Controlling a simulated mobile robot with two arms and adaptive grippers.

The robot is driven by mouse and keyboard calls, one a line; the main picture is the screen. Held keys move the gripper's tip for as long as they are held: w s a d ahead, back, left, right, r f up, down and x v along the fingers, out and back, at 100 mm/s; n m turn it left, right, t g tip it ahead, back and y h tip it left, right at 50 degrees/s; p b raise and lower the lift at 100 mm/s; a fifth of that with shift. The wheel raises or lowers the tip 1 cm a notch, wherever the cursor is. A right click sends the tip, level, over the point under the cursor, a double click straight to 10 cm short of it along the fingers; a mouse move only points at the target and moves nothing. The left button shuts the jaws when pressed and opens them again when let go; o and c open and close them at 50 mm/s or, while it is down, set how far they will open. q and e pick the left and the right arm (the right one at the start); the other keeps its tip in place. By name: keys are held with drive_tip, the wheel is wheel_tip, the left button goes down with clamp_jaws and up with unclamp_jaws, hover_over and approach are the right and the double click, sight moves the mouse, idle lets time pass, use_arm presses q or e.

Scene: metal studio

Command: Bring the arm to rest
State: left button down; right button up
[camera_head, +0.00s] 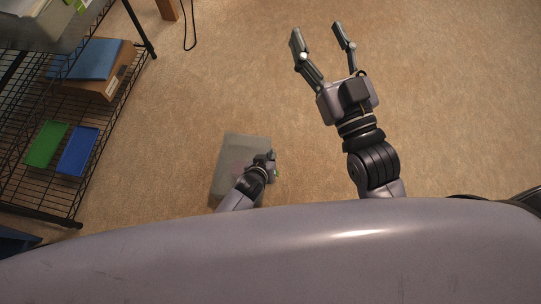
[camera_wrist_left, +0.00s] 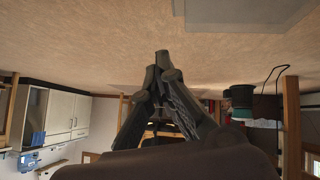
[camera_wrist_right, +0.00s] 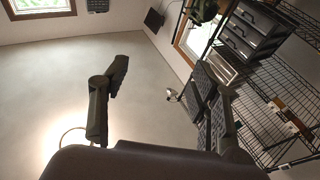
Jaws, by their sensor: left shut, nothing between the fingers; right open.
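My left gripper (camera_head: 270,157) is low in the head view, in front of a grey slab-like thing (camera_head: 236,145) on the floor. In the left wrist view its fingers (camera_wrist_left: 163,68) come together at the tips with nothing between them. My right gripper (camera_head: 318,30) is in the upper middle of the head view, its two fingers spread wide. In the right wrist view its fingers (camera_wrist_right: 172,78) stand apart and empty. Part of my left arm is hidden behind my own body.
A black wire shelf (camera_head: 100,140) stands at the left with a green tray (camera_head: 47,144), a blue tray (camera_head: 79,151) and a cardboard box (camera_head: 111,84). The tan carpet (camera_head: 450,90) is clear at the right. White cabinets (camera_wrist_left: 62,112) show in the left wrist view.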

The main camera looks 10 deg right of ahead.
drive_tip(key=shift+w+d+f+g, duration=0.1)
drive_tip(key=shift+f+g, duration=0.35)
drive_tip(key=shift+f, duration=0.3)
drive_tip(key=shift+w+d+f+g, duration=0.1)
drive_tip(key=shift+f+g, duration=0.35)
drive_tip(key=shift+f, duration=0.25)
